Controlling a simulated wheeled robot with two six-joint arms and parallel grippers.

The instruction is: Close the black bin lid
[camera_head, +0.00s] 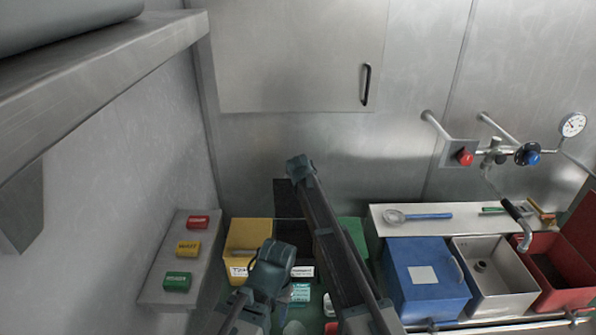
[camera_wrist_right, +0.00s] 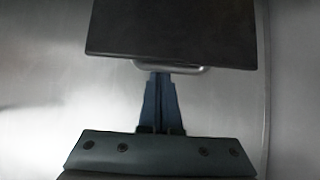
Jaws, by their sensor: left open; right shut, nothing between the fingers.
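The black bin (camera_head: 304,256) stands between the yellow and green bins in the head view, partly hidden by my arms.
A yellow bin (camera_head: 246,237) is on the left and a green bin (camera_head: 355,232) on the right. A blue bin (camera_head: 425,280), a white sink (camera_head: 495,275) and a red bin (camera_head: 555,275) lie further right. Metal walls close off the back and left.

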